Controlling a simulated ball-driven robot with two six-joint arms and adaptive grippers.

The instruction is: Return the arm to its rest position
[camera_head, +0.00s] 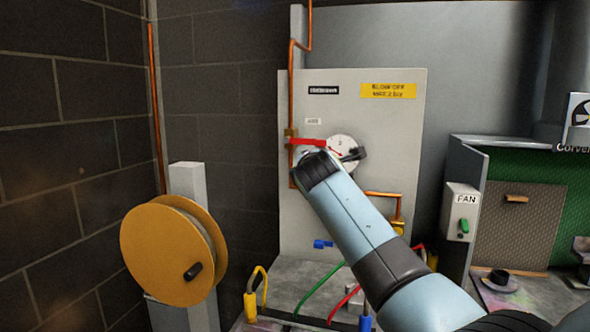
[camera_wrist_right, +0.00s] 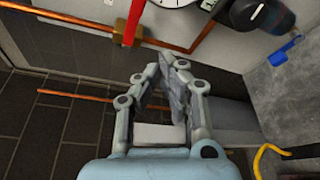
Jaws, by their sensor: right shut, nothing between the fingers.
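My right arm (camera_head: 355,220) reaches in from the lower right toward the upright grey panel (camera_head: 400,130). Its wrist end is in front of the white dial (camera_head: 341,146) and the red lever (camera_head: 308,141), and my right gripper is hidden behind it in the head view. In the right wrist view my right gripper (camera_wrist_right: 167,58) is shut and empty, its fingers together. There the red lever (camera_wrist_right: 133,24) and the dial's lower rim (camera_wrist_right: 172,12) lie just beyond the fingertips. I cannot tell how far apart they are. My left gripper is not in view.
A yellow reel (camera_head: 165,255) on a grey post stands at the left. Copper pipes (camera_head: 155,100) run along the brick wall and panel. Coloured hoses (camera_head: 318,288) lie below the panel. A FAN switch box (camera_head: 460,212) and a green-backed booth (camera_head: 535,225) are at the right.

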